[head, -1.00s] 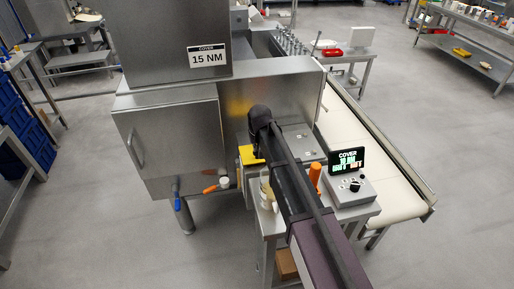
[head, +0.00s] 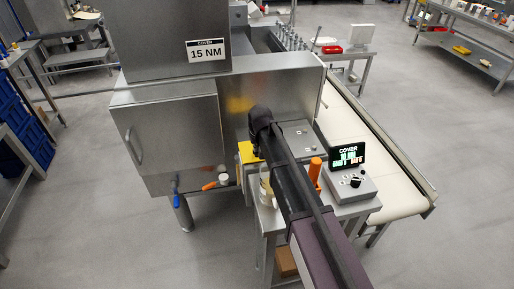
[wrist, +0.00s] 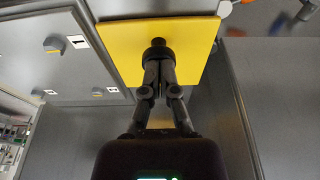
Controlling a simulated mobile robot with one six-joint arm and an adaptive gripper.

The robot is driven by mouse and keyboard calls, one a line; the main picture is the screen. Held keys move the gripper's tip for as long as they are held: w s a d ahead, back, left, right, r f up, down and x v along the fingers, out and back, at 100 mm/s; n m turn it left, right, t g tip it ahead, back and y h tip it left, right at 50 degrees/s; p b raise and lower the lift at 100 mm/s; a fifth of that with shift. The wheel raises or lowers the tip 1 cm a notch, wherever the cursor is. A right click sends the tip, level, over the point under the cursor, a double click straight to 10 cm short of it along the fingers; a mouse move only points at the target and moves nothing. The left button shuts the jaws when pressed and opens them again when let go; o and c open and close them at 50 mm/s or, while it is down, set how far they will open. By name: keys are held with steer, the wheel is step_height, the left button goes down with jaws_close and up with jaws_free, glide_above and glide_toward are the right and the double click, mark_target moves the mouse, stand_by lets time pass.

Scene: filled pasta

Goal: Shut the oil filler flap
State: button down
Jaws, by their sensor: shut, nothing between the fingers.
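The yellow flap (wrist: 195,40) fills the upper middle of the wrist view as a flat square plate. A dark round knob (wrist: 158,43) stands at its middle. My gripper (wrist: 158,66) is shut and empty, with its fingertips in front of the flap, close to the knob. I cannot tell whether they touch. In the head view the flap (head: 246,152) shows only as a yellow edge on the steel machine, left of my arm. My fingers are hidden there behind the arm. The filler opening is not visible.
A steel cabinet door (head: 168,145) is left of the flap, with an orange-handled valve (head: 215,184) below. A small side table holds an orange-handled tool (head: 315,170) and a control box (head: 350,187) with a display. A white conveyor (head: 385,165) runs at right.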

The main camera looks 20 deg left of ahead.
steer(key=shift+r, duration=0.15)
steer(key=p+v, duration=0.2)
steer(key=p, duration=0.1)
steer(key=w+p+v, duration=0.1)
steer(key=v, duration=0.1)
steer(key=shift+s+a+r+p, duration=0.1)
steer(key=shift+a+r+p, duration=0.1)
steer(key=shift+p, duration=0.15)
steer(key=s+p+v, duration=0.1)
steer(key=p+v, duration=0.7)
steer(key=v, duration=0.1)
steer(key=shift+d+p, duration=0.35)
steer(key=shift+p, duration=0.05)
steer(key=shift+d, duration=0.1)
stand_by(0.4)
